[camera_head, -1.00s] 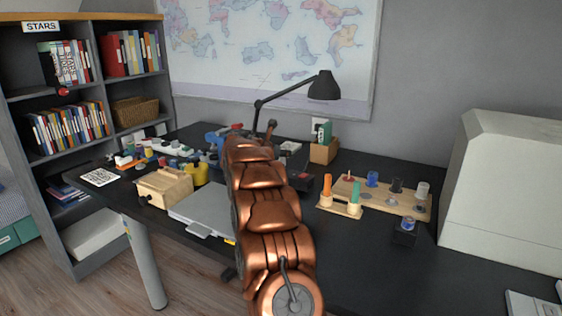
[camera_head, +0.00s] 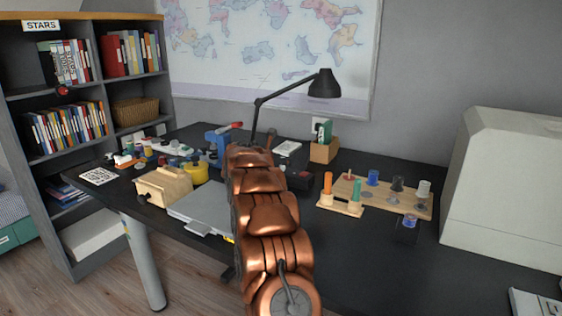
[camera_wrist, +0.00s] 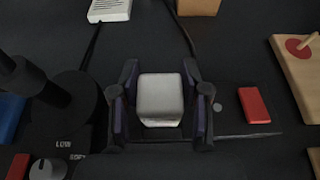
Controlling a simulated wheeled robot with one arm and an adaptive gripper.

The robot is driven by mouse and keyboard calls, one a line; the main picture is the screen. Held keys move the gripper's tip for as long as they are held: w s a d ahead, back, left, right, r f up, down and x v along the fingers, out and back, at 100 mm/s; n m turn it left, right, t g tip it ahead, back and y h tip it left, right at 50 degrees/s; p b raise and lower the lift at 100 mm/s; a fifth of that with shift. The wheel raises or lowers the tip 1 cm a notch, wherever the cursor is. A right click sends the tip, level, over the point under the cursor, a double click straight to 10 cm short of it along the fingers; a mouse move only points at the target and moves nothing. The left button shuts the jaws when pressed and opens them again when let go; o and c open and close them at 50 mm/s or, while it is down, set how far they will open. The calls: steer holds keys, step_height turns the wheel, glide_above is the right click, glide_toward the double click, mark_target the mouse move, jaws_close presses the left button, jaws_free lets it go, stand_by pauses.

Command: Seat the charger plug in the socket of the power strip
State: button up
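In the wrist view a pale grey-white block (camera_wrist: 160,98), which looks like the charger plug, sits on the dark desk between the fingers of my gripper (camera_wrist: 160,105). The fingers stand on either side of it, with a narrow gap showing at its left; contact on the right is unclear. In the head view my copper arm hides the gripper and the block.
The lamp base (camera_wrist: 62,115) stands close left of my gripper. A white slotted box (camera_wrist: 110,10) and a wooden box (camera_head: 323,151) stand behind. Dark cables cross the desk.

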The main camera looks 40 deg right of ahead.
steer(key=shift+o, duration=1.1)
steer(key=shift+r, duration=0.25)
steer(key=p+v, duration=0.1)
steer(key=v, duration=1.1)
